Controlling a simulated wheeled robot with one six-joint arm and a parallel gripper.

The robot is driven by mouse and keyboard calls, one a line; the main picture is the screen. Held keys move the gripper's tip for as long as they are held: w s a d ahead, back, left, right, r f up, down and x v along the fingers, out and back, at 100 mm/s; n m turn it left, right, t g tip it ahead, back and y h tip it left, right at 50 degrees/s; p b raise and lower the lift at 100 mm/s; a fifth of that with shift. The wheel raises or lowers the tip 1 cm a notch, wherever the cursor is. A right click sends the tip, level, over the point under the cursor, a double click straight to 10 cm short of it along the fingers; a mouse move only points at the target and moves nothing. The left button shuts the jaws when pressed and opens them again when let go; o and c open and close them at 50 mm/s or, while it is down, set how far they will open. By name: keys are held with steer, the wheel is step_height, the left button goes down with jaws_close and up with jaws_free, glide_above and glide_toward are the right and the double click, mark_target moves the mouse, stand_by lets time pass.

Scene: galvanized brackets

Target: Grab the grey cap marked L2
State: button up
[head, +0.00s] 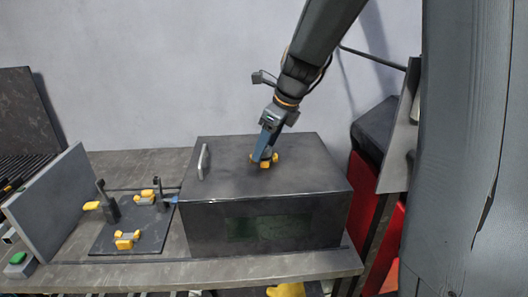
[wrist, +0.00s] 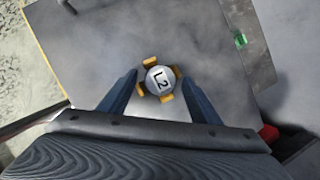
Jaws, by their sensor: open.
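The grey round cap marked L2 (wrist: 159,80) sits among several yellow-orange blocks on top of a dark metal box, seen in the wrist view. In the head view, the yellow blocks (head: 266,161) show on the box top (head: 315,178), and the cap is mostly hidden by my gripper. My gripper (head: 264,155) is over that spot, pointing down. In the wrist view, its two blue fingers (wrist: 158,88) are spread apart, one on each side of the cap, with visible gaps. Nothing is between them but the cap, which they do not appear to touch.
A dark plate (head: 130,241) with yellow pieces and upright posts lies left of the box on the bench (head: 80,275). A grey panel (head: 50,205) leans farther left. A handle (head: 204,162) rises from the box's left side. Red and black items stand at right.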

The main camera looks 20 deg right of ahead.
steer(key=shift+f, duration=0.15)
steer(key=c, duration=1.2)
